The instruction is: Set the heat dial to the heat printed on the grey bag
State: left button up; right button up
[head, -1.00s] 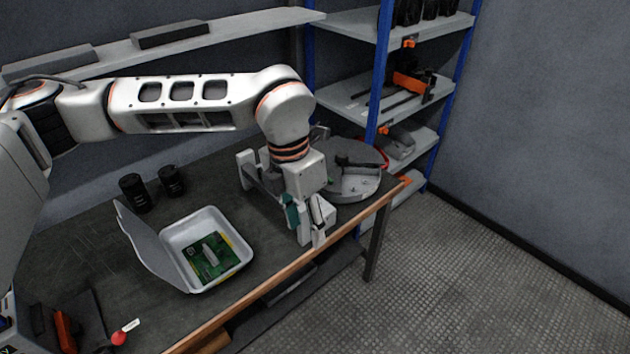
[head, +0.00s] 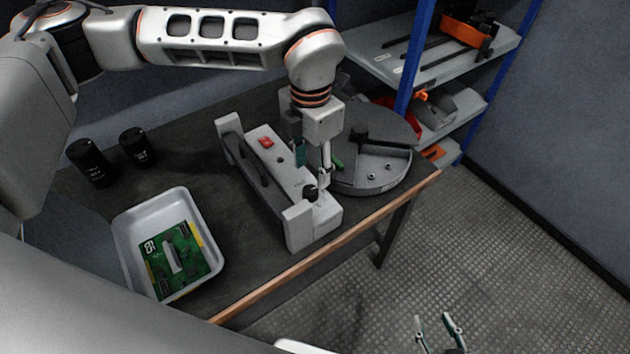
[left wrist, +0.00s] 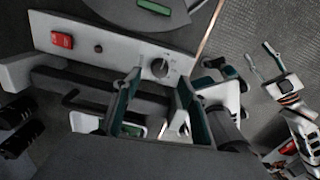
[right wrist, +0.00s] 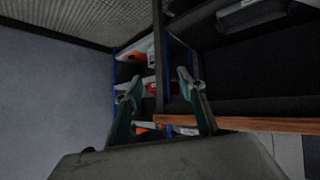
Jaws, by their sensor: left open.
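The heat dial (head: 311,193) is a small dark knob on the grey sealer (head: 262,160), which also has a red switch (head: 266,142). In the left wrist view the dial (left wrist: 160,67) shows a pale pointer mark, just beyond my left gripper (left wrist: 155,92), whose fingers are apart. My left gripper (head: 314,168) hangs close above the dial in the head view; contact cannot be told. My right gripper (head: 440,328) is open and empty over the floor, away from the table. I cannot make out a grey bag or any printed heat.
A white tray (head: 119,238) with a green board (head: 165,272) stands at the left. Two black cylinders (head: 90,162) stand behind it. A round grey plate (head: 398,177) lies right of the sealer. Shelves (head: 470,60) with blue posts stand behind.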

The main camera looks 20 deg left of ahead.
aim_at(312, 189)
pick_arm(q)
jog(key=shift+f, duration=3.2)
jog(key=c, duration=1.1)
